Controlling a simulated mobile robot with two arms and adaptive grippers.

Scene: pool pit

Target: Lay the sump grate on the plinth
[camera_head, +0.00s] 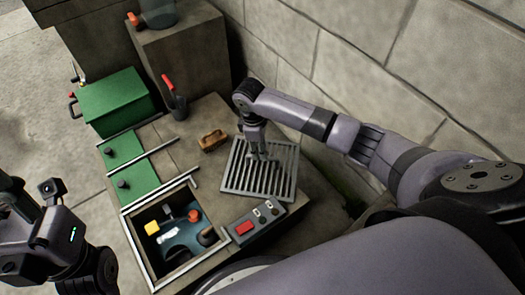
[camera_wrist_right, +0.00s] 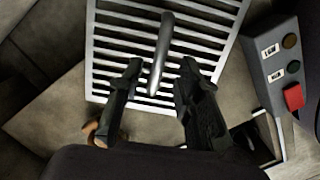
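The sump grate (camera_head: 278,186) is a grey slatted square on the right part of the concrete plinth top (camera_head: 207,175). I cannot tell whether it lies flat on the concrete along its whole underside. In the wrist view, the grate (camera_wrist_right: 110,50) has a raised bar handle (camera_wrist_right: 163,45) across its slats. My right gripper (camera_head: 260,154) is over the grate. In the wrist view, its fingers (camera_wrist_right: 161,68) are apart on either side of the handle's near end, with visible gaps. My left gripper (camera_head: 92,272) is at the lower left, away from the grate; its fingertips are unclear.
An open pit (camera_head: 140,246) holds several small objects. A control box (camera_head: 252,227) with a red button stands beside it. A brown brush-like object (camera_head: 212,140), a red-handled tool (camera_head: 175,98), green panels (camera_head: 133,176) and a green box (camera_head: 115,100) are nearby. A block wall (camera_head: 345,70) bounds the right.

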